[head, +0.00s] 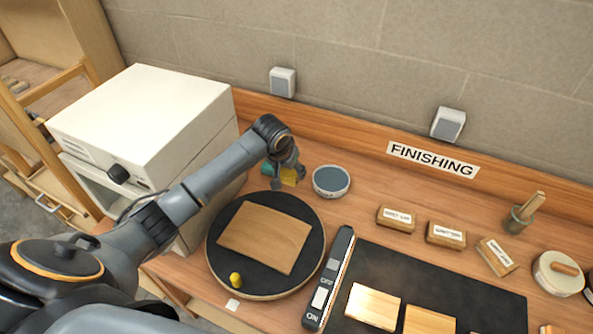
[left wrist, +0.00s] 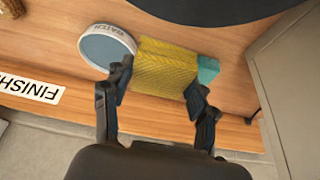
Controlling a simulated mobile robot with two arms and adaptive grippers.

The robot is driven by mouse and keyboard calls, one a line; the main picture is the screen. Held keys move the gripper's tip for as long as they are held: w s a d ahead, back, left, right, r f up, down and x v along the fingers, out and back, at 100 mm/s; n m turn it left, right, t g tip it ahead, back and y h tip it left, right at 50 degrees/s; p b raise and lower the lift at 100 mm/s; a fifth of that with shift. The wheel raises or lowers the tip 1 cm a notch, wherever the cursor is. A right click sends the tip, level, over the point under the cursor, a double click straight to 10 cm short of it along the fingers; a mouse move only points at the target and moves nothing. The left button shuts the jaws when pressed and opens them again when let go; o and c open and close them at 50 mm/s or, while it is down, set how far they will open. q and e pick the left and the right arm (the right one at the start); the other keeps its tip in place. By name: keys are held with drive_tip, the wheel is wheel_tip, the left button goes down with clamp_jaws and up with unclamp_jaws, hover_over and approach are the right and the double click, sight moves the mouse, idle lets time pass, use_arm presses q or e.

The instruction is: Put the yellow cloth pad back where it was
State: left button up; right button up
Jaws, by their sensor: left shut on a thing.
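The yellow cloth pad (head: 289,177) is at the back of the bench, left of a round tin. My left gripper (head: 283,172) reaches over it from the left and partly hides it in the head view. In the left wrist view, the ribbed yellow pad (left wrist: 165,68) lies between the two fingers of my left gripper (left wrist: 158,98), which is shut on it. Whether the pad touches the bench I cannot tell. My right gripper is in neither view.
The round tin (head: 331,180) with a blue-grey top stands close to the pad. A teal object (left wrist: 208,68) is against the pad's other side. A round black turntable (head: 226,257) with a wooden sheet (head: 265,238) is in front. A white box-shaped machine (head: 145,115) stands left.

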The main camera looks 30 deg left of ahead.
use_arm(q)
drive_tip(key=w, duration=0.1)
drive_tip(key=w+f, duration=0.1)
drive_tip(key=w+a, duration=0.1)
drive_tip(key=shift+w+f, duration=0.3)
drive_tip(key=w+f+b, duration=0.1)
drive_tip(key=b, duration=0.1)
drive_tip(key=w+f+b, duration=0.1)
drive_tip(key=f+b, duration=0.1)
drive_tip(key=w+a+f+b, duration=0.1)
drive_tip(key=w+f+b, duration=0.1)
drive_tip(key=b, duration=0.1)
drive_tip(key=shift+f, duration=0.25)
drive_tip(key=shift+w+a+f+b, duration=0.1)
drive_tip(key=shift+w+b, duration=0.05)
drive_tip(key=shift+b, duration=0.2)
drive_tip(key=shift+w, duration=0.15)
drive_tip(key=shift+f+b, duration=0.15)
drive_tip(key=shift+b, duration=0.3)
drive_tip(key=f+b, duration=0.3)
drive_tip(key=b, duration=0.1)
drive_tip(key=shift+w+a+f, duration=0.1)
drive_tip(key=shift+w+f, duration=0.1)
drive_tip(key=shift+r, duration=0.1)
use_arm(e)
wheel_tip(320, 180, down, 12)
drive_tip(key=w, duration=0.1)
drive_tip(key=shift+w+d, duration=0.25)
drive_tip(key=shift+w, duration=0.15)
